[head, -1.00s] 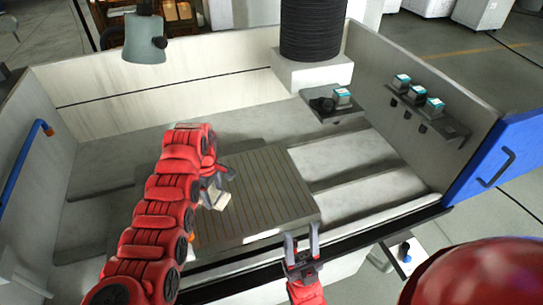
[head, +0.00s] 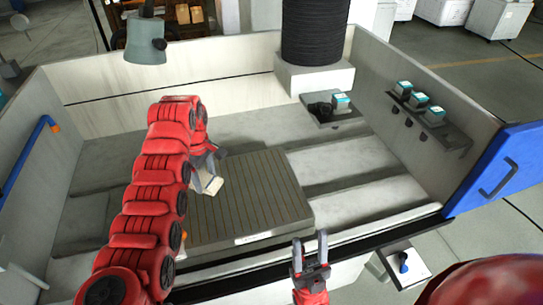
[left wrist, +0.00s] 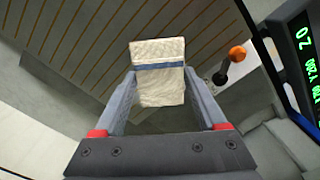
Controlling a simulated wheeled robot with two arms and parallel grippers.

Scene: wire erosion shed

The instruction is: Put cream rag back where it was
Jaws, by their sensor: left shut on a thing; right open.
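The cream rag (left wrist: 160,88) is folded into a small block with a blue-grey band across it. My left gripper (left wrist: 160,95) is shut on it in the left wrist view. In the head view the rag (head: 211,186) shows at the left gripper (head: 207,172), above or against the left part of the slatted grey plate (head: 255,200); whether it touches the plate I cannot tell. My right gripper (head: 310,250) is open and empty, in front of the plate near the tank's front edge.
The plate lies inside a walled tank (head: 170,68). A grey shelf (head: 440,130) with several teal-topped boxes is on the right wall. A black ribbed column (head: 312,35) stands at the back. A grey lamp-like head (head: 146,42) hangs at the back left. An orange knob (left wrist: 238,53) is near the left gripper.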

